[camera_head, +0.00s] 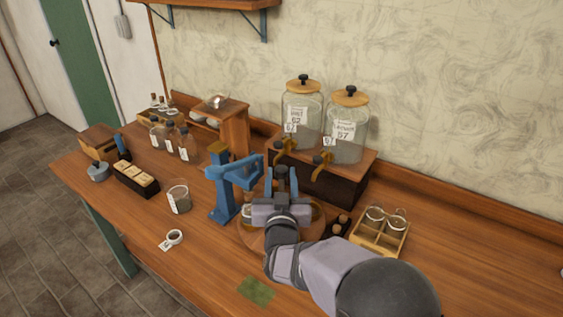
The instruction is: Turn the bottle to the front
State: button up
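My gripper (281,180) is over a round wooden board (312,232) on the bench, just right of a blue press-like stand (222,190). Two upright blue-grey fingers show, with a dark piece between them; I cannot tell whether it is a bottle top or part of the gripper. My wrist and arm hide most of the board and anything standing there. I cannot make out a bottle in the grip.
Two large glass jars (301,112) with taps stand on a dark wooden stand (320,180) close behind the gripper. A wooden rack (380,238) with glass jars is right. A labelled beaker (179,198), a tape roll (174,237) and a green mat (257,290) lie left and front.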

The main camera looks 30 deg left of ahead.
jog(key=p+x, duration=0.2)
jog(key=x, duration=0.4)
jog(key=shift+w, duration=0.15)
grip_shut()
